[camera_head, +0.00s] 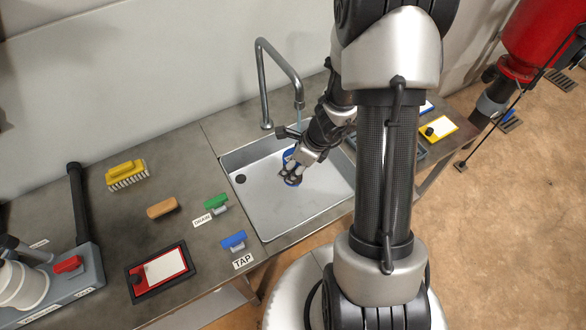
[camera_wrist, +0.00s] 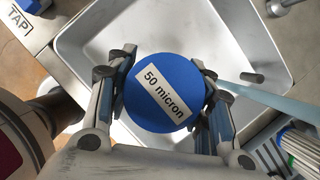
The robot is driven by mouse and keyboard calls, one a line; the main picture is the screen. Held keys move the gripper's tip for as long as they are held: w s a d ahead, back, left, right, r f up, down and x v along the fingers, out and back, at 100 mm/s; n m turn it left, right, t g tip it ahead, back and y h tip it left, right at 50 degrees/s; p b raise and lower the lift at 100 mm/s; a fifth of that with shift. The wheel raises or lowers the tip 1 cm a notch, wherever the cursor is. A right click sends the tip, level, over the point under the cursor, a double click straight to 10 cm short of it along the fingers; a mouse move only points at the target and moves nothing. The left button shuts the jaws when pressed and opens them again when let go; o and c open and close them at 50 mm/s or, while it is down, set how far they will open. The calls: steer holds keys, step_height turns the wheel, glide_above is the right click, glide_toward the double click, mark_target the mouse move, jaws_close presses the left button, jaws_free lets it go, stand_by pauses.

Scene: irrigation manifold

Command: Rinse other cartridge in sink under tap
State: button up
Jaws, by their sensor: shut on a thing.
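My gripper (camera_head: 291,172) is over the sink basin (camera_head: 262,208), with its jaws shut on a cartridge. In the wrist view, the cartridge's round blue end (camera_wrist: 163,93) carries a white label reading "50 micron", and a finger grips it on each side. The rest of its body is hidden beneath that end. The grey tap spout (camera_head: 278,62) arches above the basin. A pale blue water stream (camera_head: 299,116) comes from it. In the wrist view the stream (camera_wrist: 268,96) runs to the right side of the cartridge; I cannot tell whether it touches it.
The blue TAP handle (camera_head: 234,239) and green DRAIN handle (camera_head: 216,201) are left of the sink. Right of the sink is a yellow-edged card (camera_head: 438,129).

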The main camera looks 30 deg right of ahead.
steer(key=w+d+f+p, duration=0.1)
steer(key=w+d+p, duration=0.2)
steer(key=w, duration=0.3)
steer(key=shift+f+p, duration=0.15)
steer(key=shift+p, duration=0.25)
stand_by(0.5)
steer(key=shift+s+d, duration=0.25)
steer(key=shift+d, duration=0.25)
steer(key=shift+a, duration=0.15)
steer(key=shift+w+a, duration=0.25)
steer(key=shift+a, duration=0.15)
steer(key=shift+d, duration=0.1)
steer(key=shift+s+d, duration=0.25)
steer(key=shift+d, duration=0.2)
